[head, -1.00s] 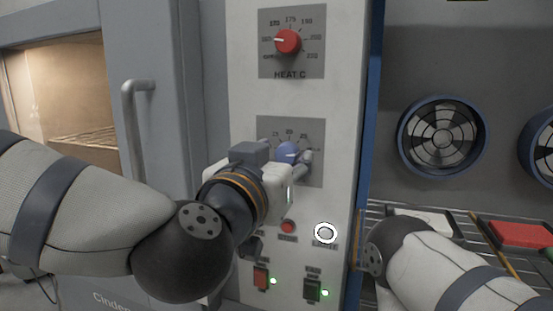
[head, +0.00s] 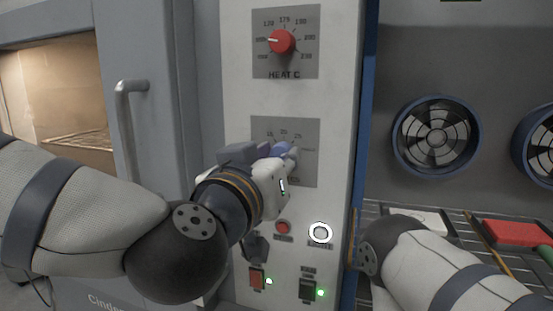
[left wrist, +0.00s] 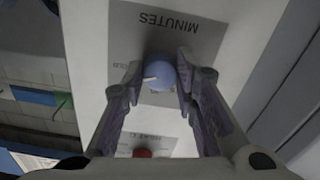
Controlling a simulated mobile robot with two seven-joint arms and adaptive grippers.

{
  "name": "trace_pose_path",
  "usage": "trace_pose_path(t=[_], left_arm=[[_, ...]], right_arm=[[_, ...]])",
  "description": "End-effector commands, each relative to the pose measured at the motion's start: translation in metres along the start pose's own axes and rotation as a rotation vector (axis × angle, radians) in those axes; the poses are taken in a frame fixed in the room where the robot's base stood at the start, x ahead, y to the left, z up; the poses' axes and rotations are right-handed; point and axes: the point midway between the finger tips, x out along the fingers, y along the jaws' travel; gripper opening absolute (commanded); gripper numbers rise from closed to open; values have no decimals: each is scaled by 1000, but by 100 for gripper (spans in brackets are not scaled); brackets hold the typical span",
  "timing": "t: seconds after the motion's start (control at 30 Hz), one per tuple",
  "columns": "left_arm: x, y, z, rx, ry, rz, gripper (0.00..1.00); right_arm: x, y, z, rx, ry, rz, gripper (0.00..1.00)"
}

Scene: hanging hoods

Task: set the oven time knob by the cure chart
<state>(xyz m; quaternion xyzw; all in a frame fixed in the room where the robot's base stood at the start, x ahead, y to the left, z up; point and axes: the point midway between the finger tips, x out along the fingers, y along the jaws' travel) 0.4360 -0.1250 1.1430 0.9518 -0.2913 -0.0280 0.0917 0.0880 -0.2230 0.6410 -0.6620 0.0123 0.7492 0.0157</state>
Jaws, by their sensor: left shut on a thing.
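The blue time knob (head: 282,147) sits on the grey minutes plate (head: 308,128) of the white oven panel. My left gripper (head: 277,153) is at this knob and covers much of it in the head view. In the left wrist view the blue knob (left wrist: 161,80) is between the two fingers of my left gripper (left wrist: 163,84), which are shut on it. A pale pointer mark shows on the knob's left there, and MINUTES reads upside down. Much of the dial's lower part is hidden in the head view. No readable cure chart shows. My right gripper is out of frame.
The red heat knob (head: 282,41) is above. A red button (head: 283,227), a white-ringed button (head: 320,233) and two lit switches (head: 307,289) are below. A door handle (head: 127,130) juts out left. My right arm is near the panel's right edge.

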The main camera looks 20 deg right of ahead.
Motion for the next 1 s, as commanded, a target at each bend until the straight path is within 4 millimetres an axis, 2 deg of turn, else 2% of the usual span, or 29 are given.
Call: trace_pose_path(t=[0.5, 1.0], left_arm=[[0, 0, 0, -377, -1, -1, 0], [0, 1, 1, -507, -2, -1, 0]], right_arm=[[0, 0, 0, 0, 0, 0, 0], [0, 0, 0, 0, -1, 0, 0]])
